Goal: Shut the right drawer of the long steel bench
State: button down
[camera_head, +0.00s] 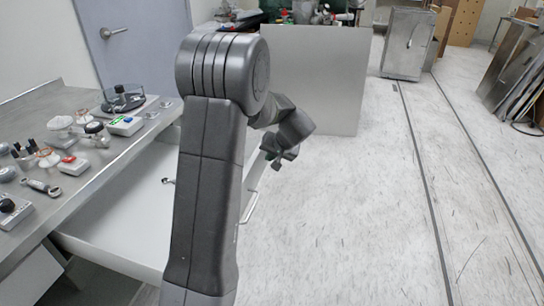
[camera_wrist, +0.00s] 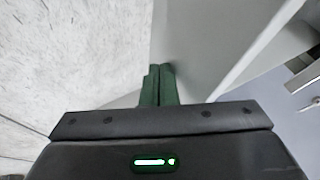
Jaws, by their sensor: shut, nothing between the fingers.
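The long steel bench (camera_head: 98,158) runs along the left of the head view. A wide white drawer (camera_head: 128,222) stands open from under its top, toward the right. A small metal item (camera_head: 168,181) shows inside it. The drawer's bar handle (camera_head: 249,208) shows partly at its outer side, just right of my arm; my arm hides much of the drawer's front. My gripper (camera_head: 284,156) is beyond the handle, in the air, and looks apart from it. In the wrist view the dark green fingers (camera_wrist: 159,84) are together and empty, before a plain grey surface.
Small tools and parts, including a red-and-white box (camera_head: 72,165), cover the bench top. A blue-grey door (camera_head: 128,45) is at the back left. The floor (camera_head: 360,220) to the right is clear.

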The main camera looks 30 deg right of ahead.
jog(key=w+a+p, duration=0.1)
jog(key=w+a, duration=0.6)
jog(key=w, duration=0.1)
jog(key=w+a+p, duration=0.2)
jog(key=w+a, duration=0.5)
jog(key=w, duration=0.1)
jog(key=w+a+p, duration=0.1)
jog(key=w+a, duration=0.5)
jog(key=w, duration=0.2)
jog(key=shift+w+a, duration=0.2)
jog(key=shift+a, duration=0.2)
